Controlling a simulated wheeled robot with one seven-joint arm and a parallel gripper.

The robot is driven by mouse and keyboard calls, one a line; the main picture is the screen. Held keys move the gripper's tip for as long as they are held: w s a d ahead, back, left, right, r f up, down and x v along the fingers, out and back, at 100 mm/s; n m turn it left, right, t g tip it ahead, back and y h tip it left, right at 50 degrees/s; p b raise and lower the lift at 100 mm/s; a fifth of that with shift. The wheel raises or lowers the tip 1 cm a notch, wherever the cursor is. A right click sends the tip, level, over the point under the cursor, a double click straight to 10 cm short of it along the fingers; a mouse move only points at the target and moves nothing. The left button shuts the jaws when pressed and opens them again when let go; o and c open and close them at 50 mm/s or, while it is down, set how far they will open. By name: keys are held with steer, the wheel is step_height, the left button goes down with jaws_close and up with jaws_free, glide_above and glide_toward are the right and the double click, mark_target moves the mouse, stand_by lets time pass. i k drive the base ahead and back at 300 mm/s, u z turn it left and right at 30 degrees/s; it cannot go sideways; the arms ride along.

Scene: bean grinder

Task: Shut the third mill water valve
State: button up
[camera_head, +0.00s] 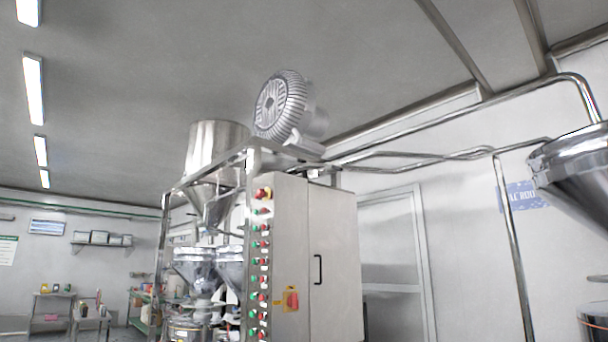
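The grinder machine stands in the middle, with a tall grey control cabinet (288,258) at its front. A column of red and green buttons (264,262) runs down the cabinet's left edge. A red and yellow switch (291,298) sits low on the cabinet face. Behind and left of the cabinet, lower steel mill hoppers (195,266) show in part; the cabinet hides the rest. I cannot make out any water valve, nor tell which mill is the third. My gripper is not in view.
A large steel hopper (214,150) and a motor (283,106) sit on top of the frame. Another steel funnel (574,170) is at the right edge. A vertical pipe (512,250) stands right of a door (392,262). Tables (52,296) are at the far left.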

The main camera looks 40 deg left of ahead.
mark_target(336, 168)
steer(key=u, duration=3.2)
steer(key=i, duration=3.25)
steer(key=z, duration=1.55)
